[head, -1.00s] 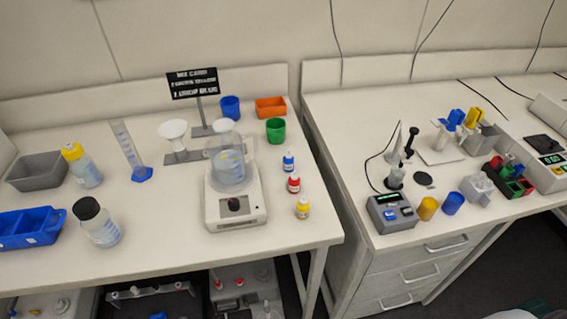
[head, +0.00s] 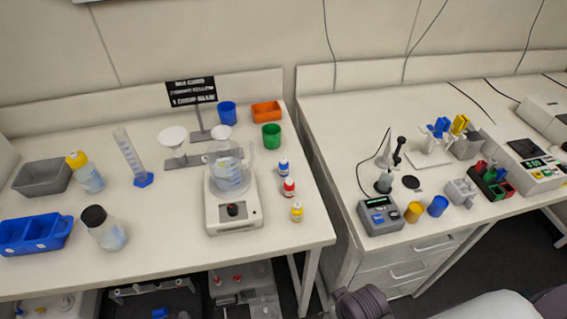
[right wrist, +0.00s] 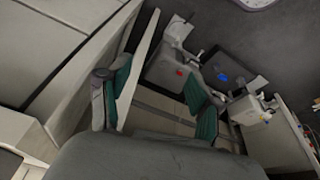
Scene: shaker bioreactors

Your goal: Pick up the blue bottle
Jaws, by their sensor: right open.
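The small blue bottle (head: 283,168) stands upright on the left table, right of the stirrer, at the back of a short row. The red bottle (head: 289,187) and the yellow bottle (head: 297,212) stand in front of it. My right gripper (right wrist: 160,100) shows in the right wrist view with its two green-padded fingers spread and nothing between them. It is away from the blue bottle, which is not visible in that view. Part of my right arm shows at the lower right of the head view. My left gripper is not in view.
A stirrer (head: 233,212) with a glass beaker (head: 230,172) stands left of the bottles. A green cup (head: 271,136), a blue cup (head: 227,113) and an orange tray (head: 267,111) are behind. A gap separates the tables. Table surface right of the bottles is clear.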

